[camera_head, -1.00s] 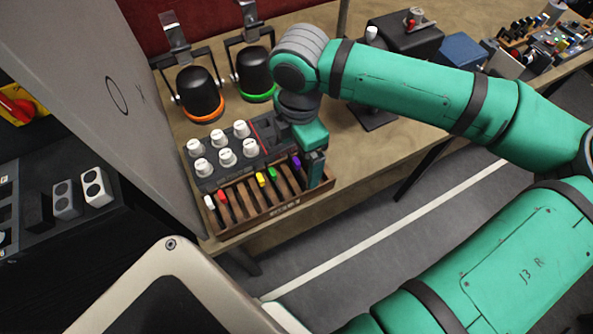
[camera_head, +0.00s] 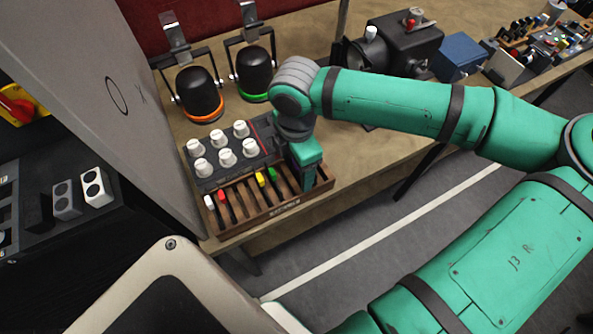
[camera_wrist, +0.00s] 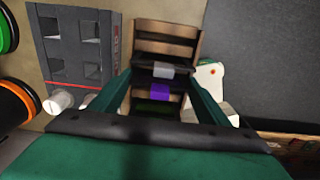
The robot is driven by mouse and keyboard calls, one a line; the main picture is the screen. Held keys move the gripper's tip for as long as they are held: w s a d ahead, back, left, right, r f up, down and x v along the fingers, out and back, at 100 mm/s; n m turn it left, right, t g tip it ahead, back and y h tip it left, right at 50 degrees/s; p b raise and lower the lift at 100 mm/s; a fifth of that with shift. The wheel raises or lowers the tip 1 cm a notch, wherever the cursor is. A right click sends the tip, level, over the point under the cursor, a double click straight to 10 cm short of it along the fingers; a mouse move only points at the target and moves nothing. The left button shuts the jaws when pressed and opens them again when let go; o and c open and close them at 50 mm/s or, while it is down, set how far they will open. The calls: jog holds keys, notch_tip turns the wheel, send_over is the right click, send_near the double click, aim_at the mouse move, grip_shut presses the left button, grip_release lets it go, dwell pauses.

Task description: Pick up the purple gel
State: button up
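The purple gel (camera_wrist: 160,90) shows in the wrist view, standing in a slotted wooden rack (camera_head: 265,217). It lies between the two fingers of my gripper (camera_wrist: 160,80), which are apart with a visible gap on each side. In the head view my gripper (camera_head: 308,180) is low over the right end of the rack and hides the purple gel. I cannot tell how deep the fingertips reach. A pale grey tab (camera_wrist: 163,71) and a dark green one (camera_wrist: 152,107) are on either side of the purple gel.
White (camera_head: 209,202), red (camera_head: 221,196), yellow (camera_head: 260,179) and green (camera_head: 272,174) gels stand in the rack to the left. A control box with white knobs (camera_head: 228,157) sits behind it. Two lamps (camera_head: 200,95) stand further back, and a grey panel (camera_head: 110,90) rises at left.

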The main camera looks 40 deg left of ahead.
jog(key=shift+r, duration=0.1)
jog(key=shift+r, duration=4.9)
notch_tip(320, 180, up, 11)
jog(key=shift+f, duration=0.15)
